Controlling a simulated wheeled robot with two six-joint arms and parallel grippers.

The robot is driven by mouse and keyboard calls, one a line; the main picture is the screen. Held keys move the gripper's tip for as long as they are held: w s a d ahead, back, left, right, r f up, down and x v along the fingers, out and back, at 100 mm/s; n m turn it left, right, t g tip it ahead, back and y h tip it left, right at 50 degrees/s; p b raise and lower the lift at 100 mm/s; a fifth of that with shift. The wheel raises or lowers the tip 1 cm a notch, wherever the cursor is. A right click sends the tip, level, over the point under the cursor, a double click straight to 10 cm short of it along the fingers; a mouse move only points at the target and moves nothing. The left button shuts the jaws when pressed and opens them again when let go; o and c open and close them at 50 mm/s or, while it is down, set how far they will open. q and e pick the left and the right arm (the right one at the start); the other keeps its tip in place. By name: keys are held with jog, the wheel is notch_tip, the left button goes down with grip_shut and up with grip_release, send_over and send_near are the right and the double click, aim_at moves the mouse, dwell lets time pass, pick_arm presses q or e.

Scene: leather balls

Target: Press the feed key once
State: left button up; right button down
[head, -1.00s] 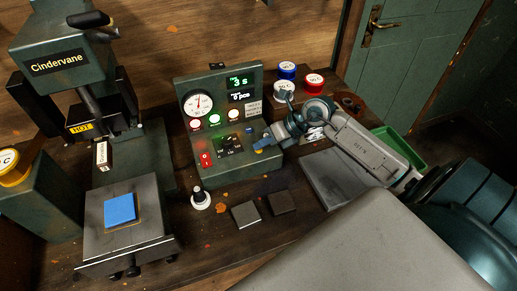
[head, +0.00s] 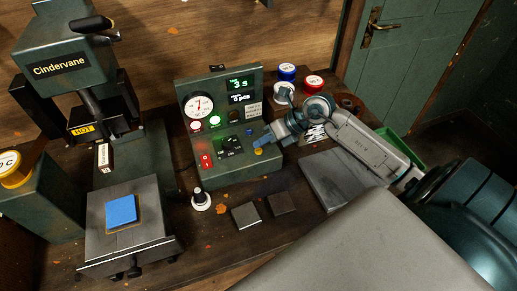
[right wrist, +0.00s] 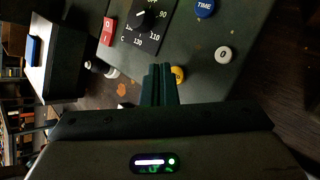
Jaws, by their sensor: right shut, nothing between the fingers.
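The green control box (head: 185,105) stands at the back middle of the bench, with displays reading "3 s" and "0 pcs". No key with a readable "feed" label shows. A yellow key (head: 258,151) sits on its sloped front; in the right wrist view the yellow key (right wrist: 179,74) is partly hidden behind my fingers. My right gripper (head: 268,140) is shut and empty, its tips right by the yellow key; I cannot tell whether they touch. A blue TIME key (right wrist: 205,8) and a white "0" key (right wrist: 223,54) are close by. My left gripper is not in view.
The Cindervane press (head: 62,65), marked HOT, stands left with a blue piece (head: 121,210) on its bed. A red switch (head: 205,160) and a black dial (head: 230,146) are on the box. A white-and-black knobbed item (head: 200,200) and dark square pieces (head: 246,215) lie in front.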

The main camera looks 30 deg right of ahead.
aim_at(262, 152)
jog(key=shift+r+p, duration=1.55)
jog(key=shift+r, duration=0.95)
jog(key=shift+f, duration=0.1)
